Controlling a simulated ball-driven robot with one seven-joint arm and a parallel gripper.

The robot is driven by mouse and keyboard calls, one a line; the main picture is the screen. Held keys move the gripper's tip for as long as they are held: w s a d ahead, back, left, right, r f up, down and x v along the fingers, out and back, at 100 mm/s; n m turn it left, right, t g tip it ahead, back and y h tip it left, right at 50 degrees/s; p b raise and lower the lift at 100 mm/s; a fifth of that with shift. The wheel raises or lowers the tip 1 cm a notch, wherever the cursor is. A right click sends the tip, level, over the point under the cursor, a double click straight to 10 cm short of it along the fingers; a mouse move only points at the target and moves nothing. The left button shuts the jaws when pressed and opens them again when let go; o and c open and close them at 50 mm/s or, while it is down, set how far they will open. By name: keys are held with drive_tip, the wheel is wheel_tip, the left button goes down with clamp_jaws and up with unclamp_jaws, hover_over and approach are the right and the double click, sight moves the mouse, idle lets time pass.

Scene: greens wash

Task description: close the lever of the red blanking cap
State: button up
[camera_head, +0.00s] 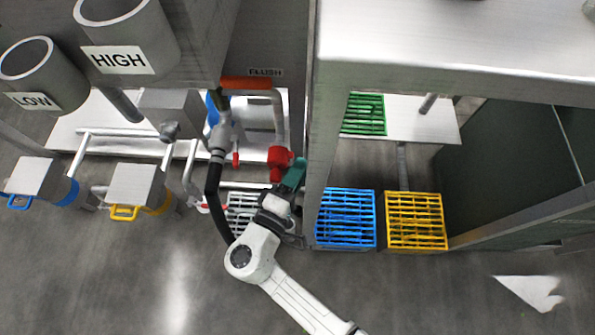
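The red blanking cap (279,156) sits at the lower end of a grey pipe below the label on the back panel. A red piece hangs down from its left side; I cannot tell how its lever stands. My gripper (295,174) reaches up from below, with its teal end right beside the cap's lower right. It partly covers the cap's surroundings, and I cannot tell whether it touches the cap. The fingertips are too small and overlapped to show whether they are open or shut.
A black hose (213,195) hangs just left of my arm. A steel post (326,150) stands close on the right. Blue (345,190) and yellow (416,194) crates sit right of it, a green crate (365,97) behind. Grey boxes with yellow (124,213) and blue (19,202) handles stand left.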

clamp_jaws()
drive_tip(key=shift+s+a+m+g+h+b, duration=0.1)
drive_tip(key=shift+a+m+g+h+b, duration=0.15)
drive_tip(key=shift+m+g+h+b, duration=0.5)
drive_tip(key=shift+t, duration=0.25)
drive_tip(key=shift+o, duration=0.5)
unclamp_jaws()
drive_tip(key=shift+a, duration=0.1)
drive_tip(key=shift+s, duration=0.1)
drive_tip(key=p+v, duration=0.2)
drive_tip(key=v, duration=0.8)
drive_tip(key=shift+s+a+f, duration=0.2)
drive_tip(key=shift+s, duration=0.1)
